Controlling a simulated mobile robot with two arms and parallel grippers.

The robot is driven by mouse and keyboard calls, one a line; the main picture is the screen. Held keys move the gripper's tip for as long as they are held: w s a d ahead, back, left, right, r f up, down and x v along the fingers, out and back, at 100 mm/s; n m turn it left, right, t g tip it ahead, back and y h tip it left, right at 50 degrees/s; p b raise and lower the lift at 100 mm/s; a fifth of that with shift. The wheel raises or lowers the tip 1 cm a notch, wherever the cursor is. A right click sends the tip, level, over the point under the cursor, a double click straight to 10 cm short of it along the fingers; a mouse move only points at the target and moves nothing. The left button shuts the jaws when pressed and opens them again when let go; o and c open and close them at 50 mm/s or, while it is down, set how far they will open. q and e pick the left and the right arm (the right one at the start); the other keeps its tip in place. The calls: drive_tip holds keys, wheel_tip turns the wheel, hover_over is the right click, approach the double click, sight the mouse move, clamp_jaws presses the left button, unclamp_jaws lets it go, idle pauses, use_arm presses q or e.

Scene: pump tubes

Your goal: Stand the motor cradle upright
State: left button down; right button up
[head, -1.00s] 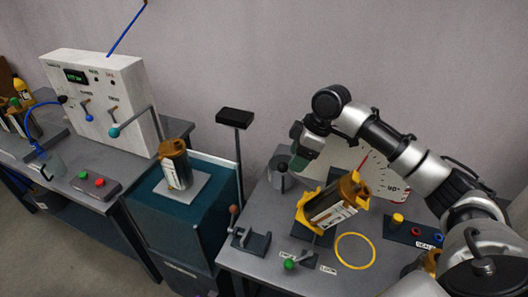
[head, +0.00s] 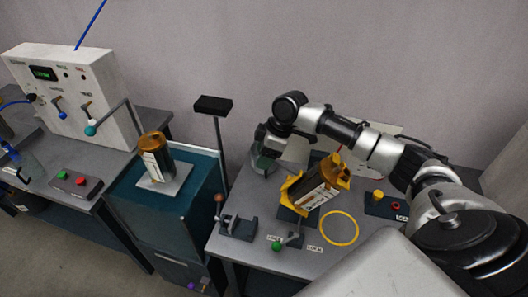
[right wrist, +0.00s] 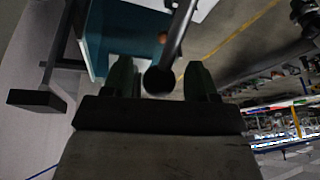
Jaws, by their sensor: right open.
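The yellow motor cradle (head: 290,192) sits on the grey bench at the right in the head view. It holds a brown-capped motor (head: 316,185) with a white label, and both lean over to the right. My right gripper (head: 263,160) is behind and to the left of the cradle, apart from it in the picture. In the right wrist view its two green fingers (right wrist: 158,72) are open. A dark round-ended bar (right wrist: 162,80) shows between them; I cannot tell whether they touch it. The cradle is not recognisable in that view. My left gripper is not in view.
A yellow ring (head: 340,229) lies right of the cradle. A green-knobbed lever (head: 277,245) and a grey clamp-like fixture (head: 238,228) stand at the bench's front. A black-topped post (head: 213,104) rises on the left. Another motor stands on a teal cabinet (head: 160,216).

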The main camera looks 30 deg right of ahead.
drive_tip(key=shift+f, duration=0.1)
clamp_jaws()
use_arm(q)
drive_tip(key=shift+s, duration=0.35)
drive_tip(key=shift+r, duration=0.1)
use_arm(e)
drive_tip(key=shift+w+f, duration=0.1)
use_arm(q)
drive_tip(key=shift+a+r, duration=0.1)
use_arm(e)
wheel_tip(320, 180, down, 8)
drive_tip(key=w+a+g+h, duration=0.1)
drive_tip(key=g+h, duration=0.1)
drive_tip(key=shift+w+a+f, duration=0.2)
drive_tip(key=shift+a+f, duration=0.05)
drive_tip(key=shift+a, duration=0.05)
idle(0.4)
idle(0.4)
